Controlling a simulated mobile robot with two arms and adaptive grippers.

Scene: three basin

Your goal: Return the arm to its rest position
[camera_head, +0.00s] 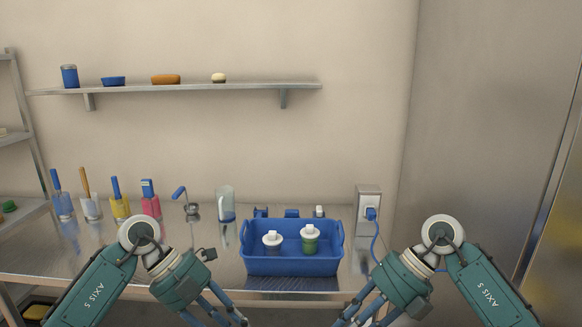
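My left gripper (228,317) hangs low in front of the steel counter, left of the blue basin. My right gripper (362,317) hangs low at the basin's right, roughly mirroring the left. Each shows its fingers spread apart with nothing seen between them, though the fingertips reach the bottom edge of the view. Both arms are bent, with their teal links coming in from the lower corners. The blue basin (290,267) stands upright on the counter and holds a white-topped container (272,243) and a green container with a white top (310,240). Neither gripper touches the basin.
Several containers with brushes and bottles (120,207) line the counter's back left, with a clear cup (226,205) nearer the middle. A shelf (200,88) with small items is above.

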